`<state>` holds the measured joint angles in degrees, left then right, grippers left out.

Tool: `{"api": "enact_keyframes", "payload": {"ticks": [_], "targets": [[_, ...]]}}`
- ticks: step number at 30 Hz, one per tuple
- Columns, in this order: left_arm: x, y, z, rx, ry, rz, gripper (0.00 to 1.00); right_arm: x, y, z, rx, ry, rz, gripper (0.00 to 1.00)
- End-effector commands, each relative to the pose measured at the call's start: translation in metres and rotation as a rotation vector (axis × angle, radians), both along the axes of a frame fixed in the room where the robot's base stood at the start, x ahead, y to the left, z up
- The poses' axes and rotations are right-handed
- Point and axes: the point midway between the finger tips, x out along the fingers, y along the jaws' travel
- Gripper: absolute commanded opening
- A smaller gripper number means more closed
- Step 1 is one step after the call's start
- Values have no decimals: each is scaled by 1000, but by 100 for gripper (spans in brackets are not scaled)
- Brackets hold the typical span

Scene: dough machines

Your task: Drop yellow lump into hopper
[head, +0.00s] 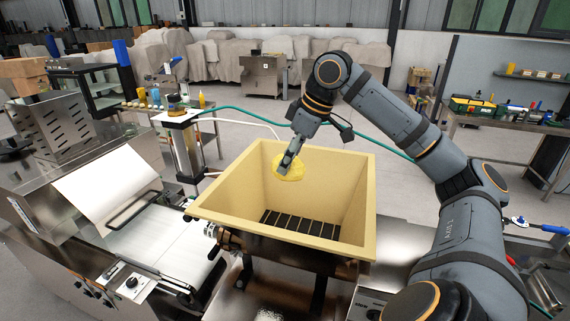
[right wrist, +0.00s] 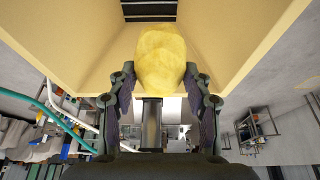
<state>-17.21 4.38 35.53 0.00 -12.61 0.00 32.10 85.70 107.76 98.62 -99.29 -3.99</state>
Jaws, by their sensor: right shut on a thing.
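The yellow lump (head: 289,168) is held over the opening of the hopper, near its back wall. It also shows in the right wrist view (right wrist: 160,60), between the two fingers. My right gripper (head: 291,160) is shut on the lump and points down. The hopper (head: 220,212) is a large pale yellow open box with dark slats (head: 300,224) at its bottom. In the right wrist view the hopper walls (right wrist: 250,45) surround the lump's far side, with the slats (right wrist: 148,10) beyond. My left gripper is not in view.
A steel machine with a white belt (head: 165,250) stands left of the hopper. A post with a small platform (head: 178,117) rises behind the hopper's left corner. A green hose (head: 245,110) runs behind the hopper. A workbench (head: 500,118) stands at the right.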

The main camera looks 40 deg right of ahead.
Motion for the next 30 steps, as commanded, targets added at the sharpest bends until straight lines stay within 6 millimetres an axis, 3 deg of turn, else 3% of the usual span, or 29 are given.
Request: {"api": "enact_keyframes", "payload": {"ticks": [13, 14, 18, 19, 30], "targets": [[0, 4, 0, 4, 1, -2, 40, 0, 0, 0, 0, -1, 0, 9], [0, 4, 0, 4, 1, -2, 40, 0, 0, 0, 0, -1, 0, 54], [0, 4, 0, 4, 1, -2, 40, 0, 0, 0, 0, -1, 0, 73], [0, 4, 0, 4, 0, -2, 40, 0, 0, 0, 0, -1, 0, 76], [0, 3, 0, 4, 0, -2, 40, 0, 0, 0, 0, 0, 0, 76]]}}
